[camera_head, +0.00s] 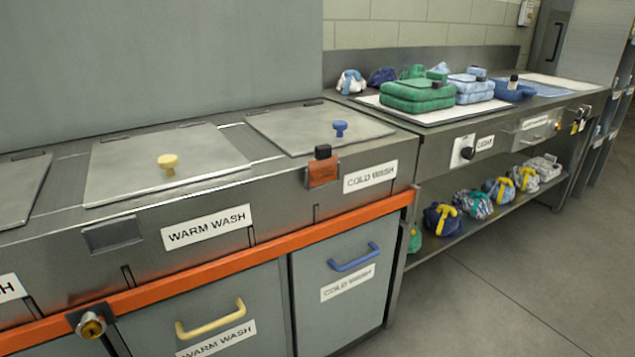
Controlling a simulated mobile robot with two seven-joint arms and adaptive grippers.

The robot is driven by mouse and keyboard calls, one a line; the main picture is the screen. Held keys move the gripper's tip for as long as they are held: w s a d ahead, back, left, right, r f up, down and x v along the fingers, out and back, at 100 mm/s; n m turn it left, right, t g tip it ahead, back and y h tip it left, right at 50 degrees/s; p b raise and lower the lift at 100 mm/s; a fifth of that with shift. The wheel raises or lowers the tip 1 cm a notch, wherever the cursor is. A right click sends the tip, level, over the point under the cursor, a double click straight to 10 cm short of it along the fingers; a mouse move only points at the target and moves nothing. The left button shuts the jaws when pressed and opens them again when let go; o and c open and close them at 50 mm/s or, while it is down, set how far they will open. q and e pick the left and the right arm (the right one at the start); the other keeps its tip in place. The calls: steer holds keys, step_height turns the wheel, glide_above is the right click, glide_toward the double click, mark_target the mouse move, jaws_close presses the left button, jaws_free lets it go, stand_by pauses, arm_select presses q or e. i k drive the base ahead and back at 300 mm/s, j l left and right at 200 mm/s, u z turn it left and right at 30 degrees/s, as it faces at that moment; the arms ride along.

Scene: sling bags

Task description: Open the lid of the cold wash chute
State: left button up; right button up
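The cold wash chute lid (300,127) is a flat grey metal lid on the counter top, lying shut. A blue knob (340,128) stands on it toward its front right. The front face below carries a COLD WASH label (370,176). An orange block with a black top (322,168) sits at the counter's front edge, in front of the lid; I cannot tell if it touches the lid. Neither of my grippers shows in this view.
Left of it is the warm wash lid (150,165) with a yellow knob (168,164). An orange rail (230,257) runs along the front above the drawers. The floor (500,285) at right is clear.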

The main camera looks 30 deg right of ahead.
mark_target(296, 132)
steer(key=k+l, duration=0.1)
steer(key=l, duration=1)
steer(key=k+l+u, duration=0.1)
steer(key=l, duration=0.45)
steer(key=k, duration=0.05)
